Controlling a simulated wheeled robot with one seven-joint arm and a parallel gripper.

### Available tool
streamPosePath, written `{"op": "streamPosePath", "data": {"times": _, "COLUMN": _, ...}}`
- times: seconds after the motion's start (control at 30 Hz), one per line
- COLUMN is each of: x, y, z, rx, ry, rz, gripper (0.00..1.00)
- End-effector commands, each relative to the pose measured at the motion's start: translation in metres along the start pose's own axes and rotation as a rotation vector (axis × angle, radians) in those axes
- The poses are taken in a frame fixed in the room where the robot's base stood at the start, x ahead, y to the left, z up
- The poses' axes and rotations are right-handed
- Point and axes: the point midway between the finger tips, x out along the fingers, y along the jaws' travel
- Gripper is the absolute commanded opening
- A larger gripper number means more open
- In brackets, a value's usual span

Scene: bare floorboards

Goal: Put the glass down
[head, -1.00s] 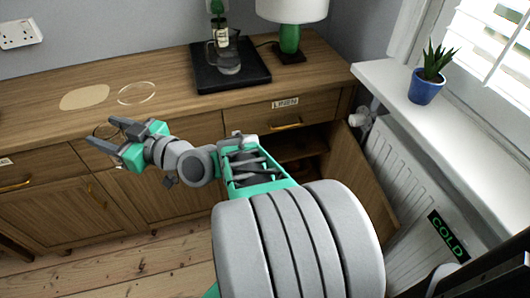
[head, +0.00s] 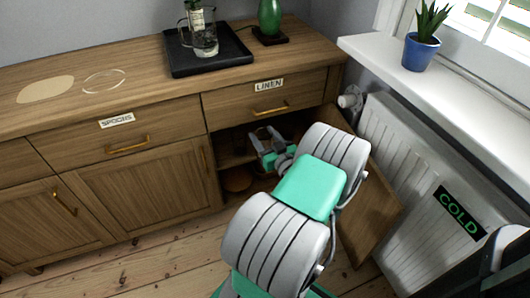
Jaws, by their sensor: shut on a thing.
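My gripper (head: 264,137) is at the open cupboard (head: 232,152) below the drawer labelled LINEN, at its upper opening. Its fingers point away from me, into or just in front of the opening. It is shut on the glass, which is clear and hard to make out between the fingers. I cannot tell whether the glass touches a shelf. The lower part of the glass and much of the cupboard's inside are hidden by my arm.
The cupboard door (head: 368,205) stands open on the right, near the radiator (head: 425,165). A brown round thing (head: 238,180) sits low in the cupboard. On the sideboard are a black tray (head: 180,68) with a glass jug (head: 204,42), a pale oval (head: 45,89) and a ring outline (head: 104,81).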

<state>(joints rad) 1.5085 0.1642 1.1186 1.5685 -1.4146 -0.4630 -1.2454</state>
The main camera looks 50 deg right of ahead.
Motion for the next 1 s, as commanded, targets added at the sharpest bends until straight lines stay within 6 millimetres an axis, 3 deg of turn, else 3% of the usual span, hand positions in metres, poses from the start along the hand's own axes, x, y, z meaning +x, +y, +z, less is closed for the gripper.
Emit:
{"op": "streamPosePath", "data": {"times": 0.03, "x": -0.009, "y": 0.023, "z": 0.025, "rx": 0.006, "ry": 0.000, "rz": 0.036, "gripper": 0.00}}
{"op": "streamPosePath", "data": {"times": 0.1, "x": -0.020, "y": 0.046, "z": 0.044, "rx": 0.007, "ry": 0.002, "rz": 0.073, "gripper": 0.00}}
{"op": "streamPosePath", "data": {"times": 0.23, "x": -0.031, "y": 0.069, "z": 0.061, "rx": 0.004, "ry": 0.006, "rz": 0.108, "gripper": 0.00}}
{"op": "streamPosePath", "data": {"times": 0.33, "x": -0.024, "y": 0.073, "z": 0.062, "rx": 0.003, "ry": 0.007, "rz": 0.111, "gripper": 0.00}}
{"op": "streamPosePath", "data": {"times": 0.8, "x": 0.111, "y": 0.085, "z": 0.063, "rx": 0.000, "ry": 0.009, "rz": 0.107, "gripper": 0.00}}
{"op": "streamPosePath", "data": {"times": 1.0, "x": 0.154, "y": 0.091, "z": 0.062, "rx": 0.000, "ry": 0.009, "rz": 0.109, "gripper": 0.00}}
